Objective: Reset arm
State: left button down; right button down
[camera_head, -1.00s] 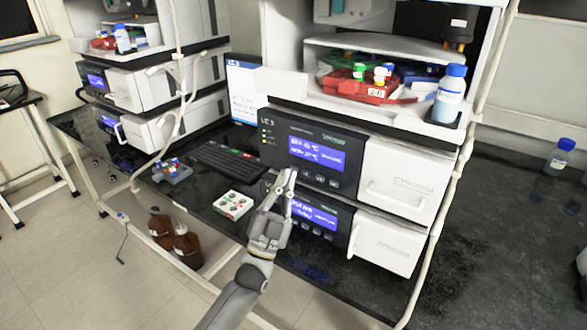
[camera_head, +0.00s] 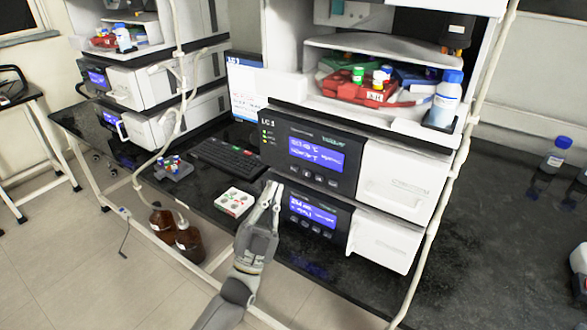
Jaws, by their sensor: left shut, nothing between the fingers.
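My left gripper (camera_head: 274,187) reaches up from the bottom of the head view, in front of the lower unit of the middle column stack (camera_head: 318,212). Its fingers are closed together with nothing between them. The fingertips overlap the left end of the lower unit's dark display panel in the picture; I cannot tell whether they touch it. A white square tray with round wells (camera_head: 234,202) lies on the black bench just left of the gripper. My right gripper is not in view.
A keyboard (camera_head: 226,158) and a small rack with coloured caps (camera_head: 174,167) lie left on the bench. Brown bottles (camera_head: 188,243) stand below. Red trays with vials (camera_head: 366,88) and a blue-capped bottle (camera_head: 445,100) sit on top. The right bench (camera_head: 486,240) has free room.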

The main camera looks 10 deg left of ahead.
pick_arm(q)
jog(key=s+d+f+n+g+y, duration=0.1)
jog(key=s+f+n+g+y, duration=0.15)
jog(key=f+g, duration=0.5)
jog(key=s+d+f+n+g+y, duration=0.15)
jog(key=s+f+g, duration=0.3)
jog(key=f, duration=0.55)
jog(key=s+a+f+n+g+y, duration=0.15)
jog(key=s+g, duration=0.25)
jog(key=s, duration=0.4)
jog(key=s+a+f+n+g, duration=0.1)
jog(key=s+a+f+g, duration=0.2)
jog(key=s, duration=0.4)
jog(key=s+a+f+n+g+y, duration=0.15)
jog(key=s+g, duration=0.25)
jog(key=s, duration=0.4)
notch_tip(320, 180, down, 27)
jog(key=s+g, duration=0.1)
jog(key=s, duration=0.1)
jog(key=s+a+f+g, duration=0.1)
jog(key=s+a+f, duration=0.2)
jog(key=s+f, duration=1.2)
jog(key=shift+s+f+p, duration=0.15)
jog(key=shift+s+p, duration=0.15)
jog(key=shift+s, duration=0.45)
